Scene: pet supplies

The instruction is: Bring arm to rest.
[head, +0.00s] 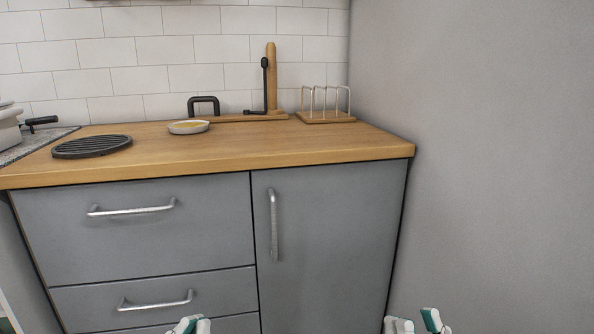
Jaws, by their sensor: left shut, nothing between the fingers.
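My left gripper (194,325) shows only its fingertips at the bottom edge, in front of the lower drawer. Its white and teal fingers are together, with nothing seen between them. My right gripper (416,322) also shows only its fingertips at the bottom edge, to the right of the cabinet. Its fingers are apart and the gap between them looks empty. Both grippers are low, below the counter top, and the rest of both arms is out of view.
A wooden counter (330,146) stands on grey cabinets (330,230) with metal handles. On it are a black round trivet (92,147), a small dish (188,127), a wooden stand (271,75) and a wire rack (326,116). A pot (9,127) is at far left. A grey wall (490,150) closes the right.

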